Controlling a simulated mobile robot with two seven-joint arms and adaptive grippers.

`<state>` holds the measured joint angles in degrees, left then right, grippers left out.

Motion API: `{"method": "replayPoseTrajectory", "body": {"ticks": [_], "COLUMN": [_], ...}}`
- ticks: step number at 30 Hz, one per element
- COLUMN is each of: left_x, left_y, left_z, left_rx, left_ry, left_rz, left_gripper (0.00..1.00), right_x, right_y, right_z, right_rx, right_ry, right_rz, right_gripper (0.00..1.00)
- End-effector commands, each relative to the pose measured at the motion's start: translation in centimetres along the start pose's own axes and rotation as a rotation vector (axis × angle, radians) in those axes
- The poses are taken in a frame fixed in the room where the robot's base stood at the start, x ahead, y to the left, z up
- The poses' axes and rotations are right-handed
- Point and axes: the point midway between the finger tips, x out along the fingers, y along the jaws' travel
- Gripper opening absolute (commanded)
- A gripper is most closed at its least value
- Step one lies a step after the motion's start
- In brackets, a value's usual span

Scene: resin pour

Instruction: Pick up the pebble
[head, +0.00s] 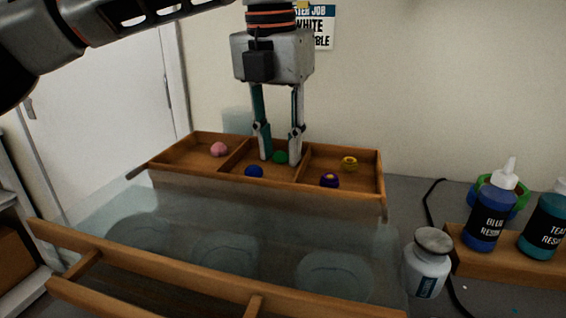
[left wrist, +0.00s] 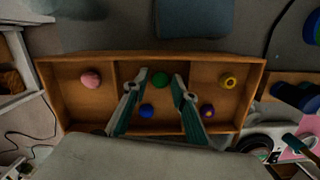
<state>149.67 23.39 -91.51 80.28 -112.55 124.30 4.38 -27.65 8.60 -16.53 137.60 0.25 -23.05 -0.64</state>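A wooden tray (head: 375,188) with three compartments holds small coloured pieces; I cannot tell which one is the pebble. A pink lump (head: 219,149) lies in the left compartment. A green piece (head: 280,157) and a blue one (head: 254,172) are in the middle. A yellow ring-like piece (head: 349,163) and a purple one with a yellow spot (head: 329,181) are in the right. My left gripper (head: 281,160) points down into the middle compartment, open, its fingers on either side of the green piece. In the left wrist view the green piece (left wrist: 160,79) shows between the fingertips; contact is unclear. My right gripper is not in view.
A see-through tank (head: 300,225) with round shapes inside stands before the tray, with a wooden frame (head: 150,265) at the front. A blue resin bottle (head: 490,215), a teal bottle (head: 546,225) and a jar with a grey top (head: 428,265) stand right. A dark cable runs behind the jar.

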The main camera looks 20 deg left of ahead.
Motion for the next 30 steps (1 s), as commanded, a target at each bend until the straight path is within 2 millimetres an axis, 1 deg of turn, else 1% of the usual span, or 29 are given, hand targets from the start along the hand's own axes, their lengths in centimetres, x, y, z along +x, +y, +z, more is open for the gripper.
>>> {"method": "replayPoseTrajectory", "body": {"ticks": [1,2,4,5,6,7,15,20,26,30], "left_x": [0.0,-0.1,-0.2,-0.2,-0.2,-0.2,-0.2,-0.4,-1.9,-3.7], "left_y": [0.0,0.0,0.0,0.0,0.0,0.0,0.0,0.0,-0.1,-0.2], "left_z": [0.0,0.0,0.0,0.0,0.0,0.0,0.0,-0.1,-0.5,-0.2], "left_rx": [0.001,0.001,0.001,0.001,0.001,0.001,0.001,0.001,0.0,0.0], "left_ry": [-0.002,-0.003,-0.003,-0.003,-0.003,-0.003,-0.002,-0.003,-0.01,-0.013], "left_rz": [0.003,0.003,0.003,0.003,0.003,0.003,0.003,0.003,0.005,0.005], "left_gripper": [0.27,0.27,0.27,0.24,0.14,0.08,0.08,0.08,0.08,0.08], "right_x": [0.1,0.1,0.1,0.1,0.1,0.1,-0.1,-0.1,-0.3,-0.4], "right_y": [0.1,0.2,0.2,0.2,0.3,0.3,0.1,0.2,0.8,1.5], "right_z": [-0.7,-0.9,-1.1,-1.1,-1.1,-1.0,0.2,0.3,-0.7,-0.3], "right_rx": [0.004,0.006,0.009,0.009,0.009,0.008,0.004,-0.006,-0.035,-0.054], "right_ry": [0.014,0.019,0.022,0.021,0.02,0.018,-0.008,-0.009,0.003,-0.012], "right_rz": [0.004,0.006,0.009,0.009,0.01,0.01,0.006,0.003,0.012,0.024], "right_gripper": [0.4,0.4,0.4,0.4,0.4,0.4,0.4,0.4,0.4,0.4]}}
